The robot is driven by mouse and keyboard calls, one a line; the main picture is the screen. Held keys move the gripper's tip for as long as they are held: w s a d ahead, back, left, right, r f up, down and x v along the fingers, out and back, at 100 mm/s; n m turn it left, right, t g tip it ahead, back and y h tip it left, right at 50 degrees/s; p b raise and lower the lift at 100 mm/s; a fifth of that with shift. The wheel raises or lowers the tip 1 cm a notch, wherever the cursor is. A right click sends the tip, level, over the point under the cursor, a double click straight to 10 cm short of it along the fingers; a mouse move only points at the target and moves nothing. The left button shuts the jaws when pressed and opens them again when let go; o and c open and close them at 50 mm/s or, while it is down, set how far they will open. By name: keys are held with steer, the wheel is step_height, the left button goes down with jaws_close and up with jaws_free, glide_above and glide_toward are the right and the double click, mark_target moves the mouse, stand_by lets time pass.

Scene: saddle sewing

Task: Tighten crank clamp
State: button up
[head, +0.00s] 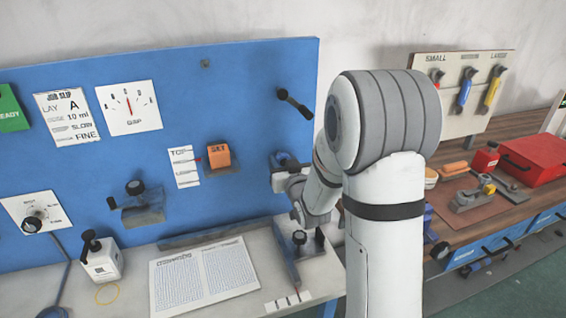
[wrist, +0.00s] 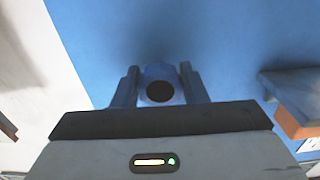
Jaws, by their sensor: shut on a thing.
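My gripper (wrist: 160,88) is shut on a round blue-grey knob (wrist: 160,72) with a dark round centre. The fingers lie on either side of it, close to the blue board. In the head view, my gripper (head: 284,172) is at the right part of the blue board, partly hidden by my arm. The knob is small there, and I cannot tell its turn angle or whether it is the clamp's crank. A dark crank lever (head: 295,103) sticks out of the board above. A metal clamp-like fixture (head: 300,243) stands on the bench below my gripper.
The blue board (head: 240,90) carries a needle gauge (head: 129,107), an orange block (head: 219,155) and a dark knob on a bracket (head: 136,188). An open booklet (head: 205,273) lies on the bench. A wooden bench with a red toolbox (head: 533,158) stands at right.

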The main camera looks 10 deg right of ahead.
steer(key=shift+f+b, duration=0.15)
steer(key=shift+b, duration=0.15)
steer(key=shift+f+m+b, duration=0.1)
steer(key=shift+m+b, duration=0.6)
steer(key=shift+b, duration=0.25)
steer(key=m+b, duration=0.3)
steer(key=b, duration=0.1)
steer(key=shift+a, duration=0.1)
steer(key=m+b, duration=0.3)
steer(key=m, duration=0.1)
steer(key=m+b, duration=0.2)
steer(key=m, duration=0.1)
steer(key=shift+r+m, duration=0.2)
steer(key=shift+m, duration=0.1)
steer(key=m+b, duration=0.1)
steer(key=m, duration=0.3)
steer(key=shift+r+b, duration=0.15)
steer(key=shift+b, duration=0.25)
steer(key=shift+m, duration=1.9)
